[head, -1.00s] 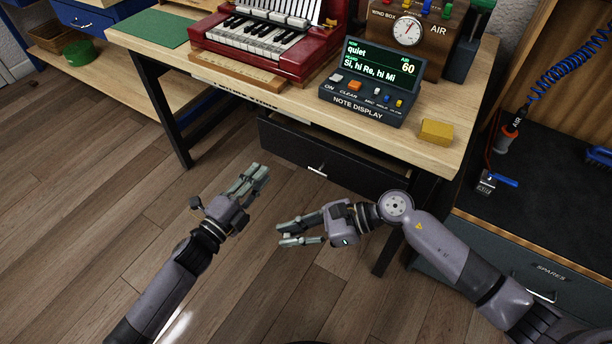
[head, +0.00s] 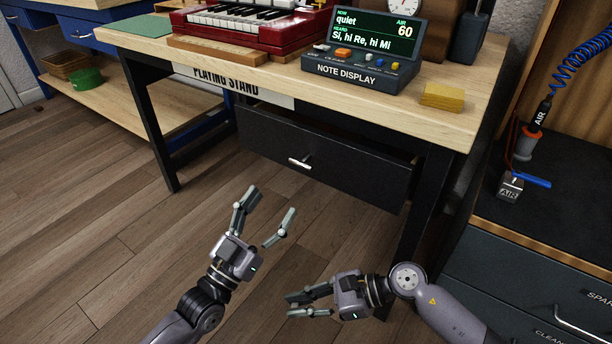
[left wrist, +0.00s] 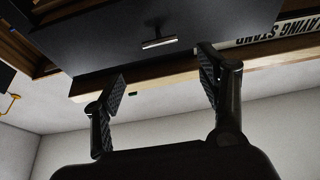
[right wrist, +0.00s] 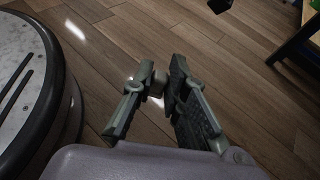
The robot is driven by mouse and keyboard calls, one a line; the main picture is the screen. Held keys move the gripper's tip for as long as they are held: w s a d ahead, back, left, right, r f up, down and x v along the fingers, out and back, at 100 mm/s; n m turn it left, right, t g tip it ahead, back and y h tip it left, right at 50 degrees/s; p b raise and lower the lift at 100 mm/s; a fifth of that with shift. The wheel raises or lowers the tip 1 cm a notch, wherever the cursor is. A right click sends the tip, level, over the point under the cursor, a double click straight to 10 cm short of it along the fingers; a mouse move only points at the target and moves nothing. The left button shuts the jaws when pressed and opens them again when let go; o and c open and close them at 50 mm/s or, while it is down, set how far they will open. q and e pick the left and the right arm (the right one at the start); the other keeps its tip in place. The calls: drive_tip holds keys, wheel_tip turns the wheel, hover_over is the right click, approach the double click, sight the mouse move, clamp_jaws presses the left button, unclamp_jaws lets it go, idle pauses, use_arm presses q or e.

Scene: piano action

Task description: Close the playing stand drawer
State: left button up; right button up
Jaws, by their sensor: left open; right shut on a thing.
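The playing stand drawer (head: 340,160) is black, with a silver bar handle (head: 300,163), under the wooden tabletop. Its front stands forward of the stand's frame, with a dark gap above it, so it looks partly open. The drawer front also shows upside down in the left wrist view (left wrist: 215,30). My left gripper (head: 268,203) is open and empty, below and in front of the handle, apart from the drawer. My right gripper (head: 293,305) is low over the floor, away from the drawer. It is shut on a small grey thing (right wrist: 157,88), too unclear to name.
The playing stand's tabletop (head: 200,75) carries a red keyboard (head: 245,22), a note display (head: 355,70) and a yellow block (head: 442,96). A stand leg (head: 425,205) is right of the drawer. A dark cabinet (head: 545,270) stands at right. Floor before the drawer is clear.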

sight(299, 165)
use_arm(q)
drive_tip(key=b+x, duration=0.3)
drive_tip(key=x, duration=0.9)
drive_tip(key=shift+s, duration=0.1)
drive_tip(key=shift+c, duration=0.4)
clamp_jaws()
